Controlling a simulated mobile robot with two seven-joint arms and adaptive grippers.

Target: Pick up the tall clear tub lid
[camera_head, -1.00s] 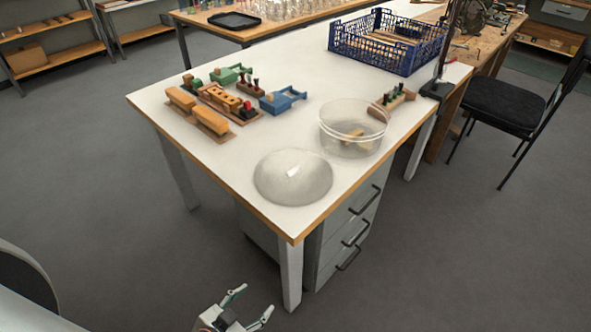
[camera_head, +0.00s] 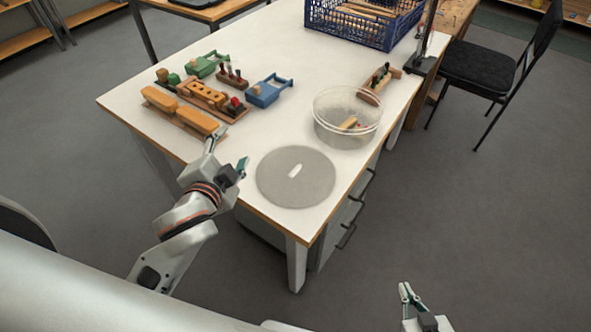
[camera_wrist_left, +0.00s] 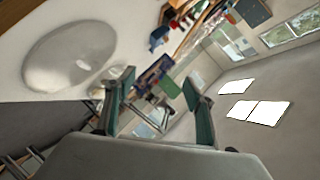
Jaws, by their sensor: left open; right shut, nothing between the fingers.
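The clear tub lid (camera_head: 295,192) lies flat on the white table near its front corner. It looks like a round greyish disc with a pale oblong mark in its middle. My left gripper (camera_head: 228,154) is open and empty, just left of the lid and apart from it, near the table's front-left edge. In the left wrist view the lid (camera_wrist_left: 62,52) is at upper left, outside the open fingers (camera_wrist_left: 160,98). The clear tub (camera_head: 330,132) stands behind and right of the lid, with a few small wooden pieces in it. My right gripper (camera_head: 406,292) is shut and empty, off the table at lower right.
Wooden blocks (camera_head: 186,114), a green tool (camera_head: 205,64) and a blue tool (camera_head: 266,92) lie behind my left gripper. A wooden holder (camera_head: 380,80) is by the tub. A blue crate (camera_head: 345,25) stands at the back. The middle of the table (camera_head: 285,45) is clear.

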